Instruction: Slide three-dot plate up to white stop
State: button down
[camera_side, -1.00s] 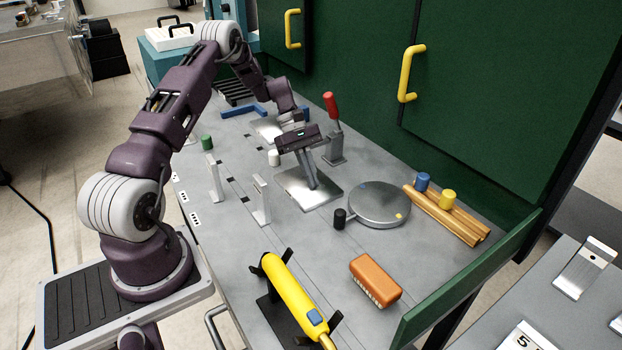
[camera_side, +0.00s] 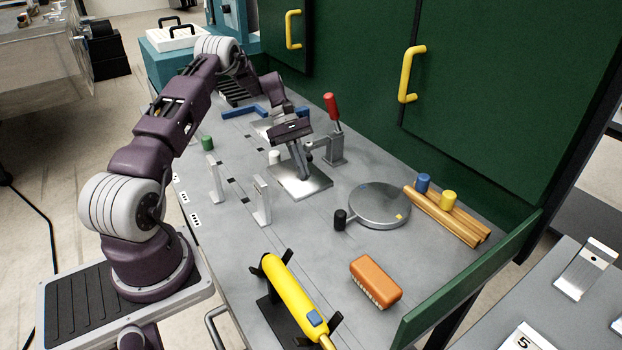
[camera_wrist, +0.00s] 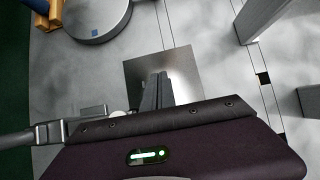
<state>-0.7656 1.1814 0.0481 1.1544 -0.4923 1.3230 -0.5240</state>
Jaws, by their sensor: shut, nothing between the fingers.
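A square silver metal plate (camera_side: 318,187) lies flat on the grey table. It also shows in the wrist view (camera_wrist: 138,72). No dots can be made out on it, so I cannot tell its dot count. My gripper (camera_side: 307,177) is shut and empty, pointing down with its fingertips at the plate's top; the tips also show in the wrist view (camera_wrist: 161,76). The white stop (camera_side: 274,157), a short cylinder, stands by the plate's far left edge. I cannot tell whether they touch. In the wrist view my gripper's body hides part of the plate.
A red-handled clamp (camera_side: 332,130) stands close behind my gripper. A round metal disc (camera_side: 378,207) and a black cylinder (camera_side: 340,219) are to the right. Two upright metal brackets (camera_side: 262,200) (camera_side: 214,180) stand to the left.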

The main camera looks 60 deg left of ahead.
aim_at(294, 170)
jog(key=shift+s+a+r, duration=0.25)
jog(key=shift+a, duration=0.1)
jog(key=v, duration=0.5)
jog(key=shift+w+a+r, duration=0.1)
jog(key=shift+a+r, duration=0.15)
jog(key=shift+a, duration=0.05)
jog(key=s+d+r+m+y, duration=0.1)
jog(key=d+r+m+y, duration=0.15)
jog(key=d+r, duration=0.6)
jog(key=s+d+r+m+y, duration=0.15)
jog(key=d+r+m, duration=0.35)
jog(key=r, duration=0.6)
jog(key=s+d+r+m+t+y, duration=0.2)
jog(key=s+d+r+m, duration=0.25)
jog(key=s+d, duration=0.45)
jog(key=s+d+f+m+t, duration=0.1)
jog(key=s+d+m, duration=0.2)
jog(key=s, duration=0.4)
jog(key=s+d+f+m+t+y, duration=0.1)
jog(key=s+d+f+m+t, duration=0.1)
jog(key=s, duration=0.5)
jog(key=shift+d+m+t, duration=0.3)
jog(key=shift+d+m, duration=0.2)
jog(key=shift+d, duration=0.45)
